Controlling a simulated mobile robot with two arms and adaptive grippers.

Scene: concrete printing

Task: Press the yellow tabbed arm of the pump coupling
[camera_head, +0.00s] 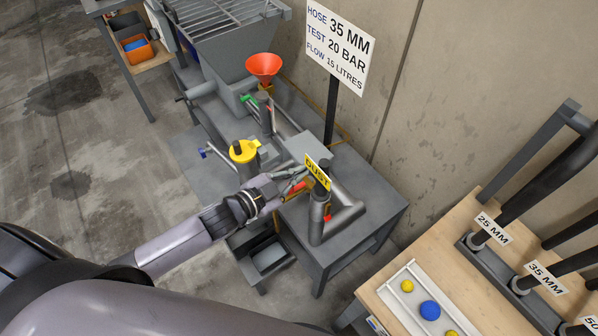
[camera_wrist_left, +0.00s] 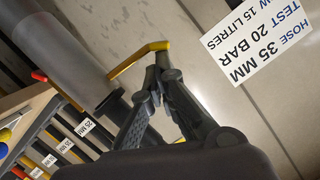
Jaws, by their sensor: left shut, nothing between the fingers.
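The pump coupling (camera_head: 316,222) is a grey upright pipe on the right end of the grey bench, with a yellow DUST tag (camera_head: 318,173) at its top. In the left wrist view it is a thick grey cylinder (camera_wrist_left: 72,52). The yellow arm (camera_wrist_left: 135,60) sticks out from it with a bent end. In the head view a yellow-orange bar beside my gripper (camera_head: 294,190) looks like the same arm. My left gripper (camera_head: 303,177) is shut and empty. Its fingertips, also in the left wrist view (camera_wrist_left: 162,64), are at the arm's bent end; I cannot tell whether they touch. My right gripper is not in view.
A red funnel (camera_head: 264,66), a yellow-capped post (camera_head: 243,151) and a hopper (camera_head: 225,45) stand along the grey bench (camera_head: 372,212). A sign (camera_head: 337,45) stands behind. A wooden table (camera_head: 390,295) with labelled hoses is at right. Floor at left is clear.

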